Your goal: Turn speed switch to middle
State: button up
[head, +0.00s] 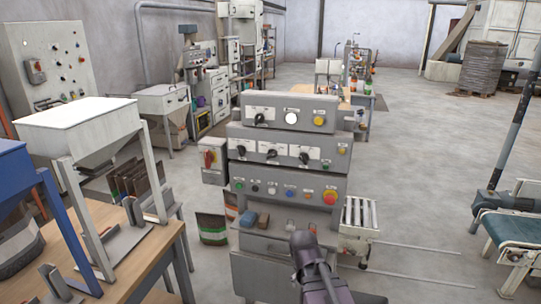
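The grey control console (290,205) stands in the middle of the head view with stepped panels. Its top panel has a black rotary switch (259,118) at the left. The row below has three black rotary switches: left (241,150), middle (271,154) and right (304,158). The labels are too small to read, so I cannot tell which is the speed switch or its exact setting. My dark arm, with my gripper end (303,241), rises from the bottom edge, below and apart from the switches in the picture. Its fingers cannot be made out.
A red emergency button (330,197) sits at the lower panel's right end. A red-handled switch box (213,160) is on the console's left. A blue block (248,218) lies on the console's shelf. A roller conveyor (359,215) stands right; a wooden table (150,262) is left.

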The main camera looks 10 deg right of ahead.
jog(key=w+d+r+t+h+p, duration=0.2)
jog(key=w+r+t+h, duration=0.25)
jog(key=w, duration=0.45)
jog(key=n+t+p, duration=0.3)
jog(key=n+t, duration=0.1)
jog(key=t, duration=0.7)
send_near(270, 156)
jog(key=v, duration=0.3)
jog(key=shift+a+f+h, duration=0.2)
jog(key=shift+a+h, duration=0.05)
jog(key=shift+h, duration=0.1)
jog(key=x, duration=1.3)
jog(key=shift+w+d+r, duration=0.1)
jog(key=shift+w+d, duration=0.15)
jog(key=shift+w, duration=0.1)
jog(key=c, duration=1.1)
